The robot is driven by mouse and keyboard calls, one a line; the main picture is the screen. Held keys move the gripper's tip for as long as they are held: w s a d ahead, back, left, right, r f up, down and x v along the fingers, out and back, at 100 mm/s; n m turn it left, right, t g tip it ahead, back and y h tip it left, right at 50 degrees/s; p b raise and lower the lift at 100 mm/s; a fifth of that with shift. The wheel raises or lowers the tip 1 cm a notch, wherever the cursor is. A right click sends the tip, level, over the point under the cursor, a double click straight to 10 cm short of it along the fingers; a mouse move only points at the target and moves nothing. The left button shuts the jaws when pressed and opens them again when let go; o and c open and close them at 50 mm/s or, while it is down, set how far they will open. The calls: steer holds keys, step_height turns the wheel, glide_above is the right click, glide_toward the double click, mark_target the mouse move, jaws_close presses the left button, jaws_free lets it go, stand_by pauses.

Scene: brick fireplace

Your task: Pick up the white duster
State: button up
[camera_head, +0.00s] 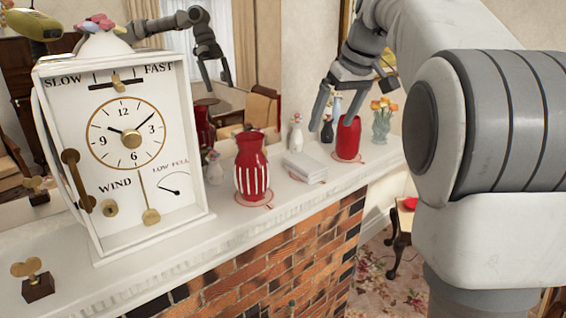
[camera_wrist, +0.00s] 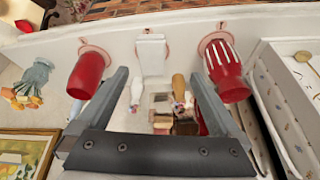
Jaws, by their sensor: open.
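A white block-like item (camera_head: 305,167), which I take for the white duster, lies flat on the mantel between two red vases. It also shows in the wrist view (camera_wrist: 152,52), upper middle, beyond and between my fingers. My gripper (camera_head: 333,122) is open and empty. It hangs above the mantel, with its fingers pointing down and apart from the block. In the head view the fingers are up and to the right of the block, near the plain red vase. In the wrist view the gripper (camera_wrist: 158,72) has its two fingers on either side of the block's line.
A striped red vase (camera_head: 252,168) stands left of the block and a plain red vase (camera_head: 348,140) right of it. Small vases (camera_head: 296,135) stand behind, before the mirror. A large white clock (camera_head: 125,150) fills the left. The mantel front edge drops to brick.

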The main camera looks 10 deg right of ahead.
steer(key=n, duration=0.1)
glide_toward(307, 163)
steer(key=x, duration=0.4)
steer(key=shift+s+f, duration=0.1)
steer(key=shift+s, duration=0.05)
steer(key=shift+p+x, duration=0.8)
steer(key=shift+x, duration=2.1)
steer(key=shift+c, duration=0.3)
steer(key=c, duration=1.1)
